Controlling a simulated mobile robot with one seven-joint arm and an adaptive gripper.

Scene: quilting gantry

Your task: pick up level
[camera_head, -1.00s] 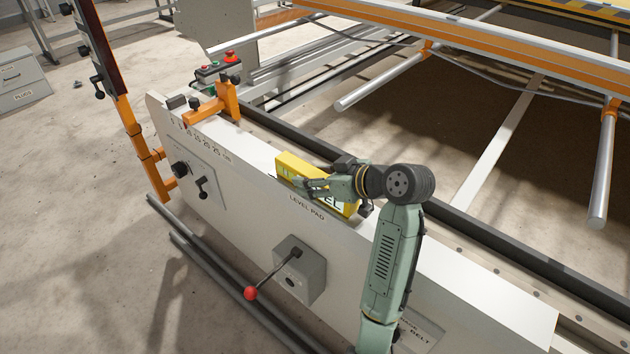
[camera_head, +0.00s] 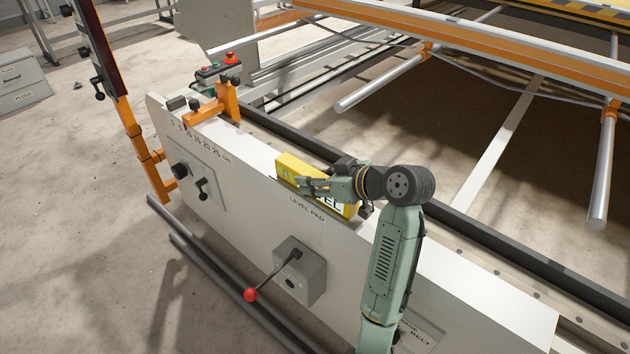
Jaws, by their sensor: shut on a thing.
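The level (camera_head: 291,166) is a yellow bar with dark lettering ending in "EL" on a white label. It is on the top edge of the white machine side panel, above the printed words "LEVEL PAD". My gripper (camera_head: 308,186) reaches in from the right and is shut on the level near its middle. The fingers and wrist hide part of the level and its lettering. I cannot tell whether the level is touching the panel or slightly above it.
The white side panel (camera_head: 250,205) carries a crank (camera_head: 202,188) and a red-knobbed lever (camera_head: 250,294). An orange bracket (camera_head: 213,108) stands on the panel at left. A dark rail (camera_head: 290,135) runs behind the level. Metal rollers (camera_head: 385,82) extend beyond it.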

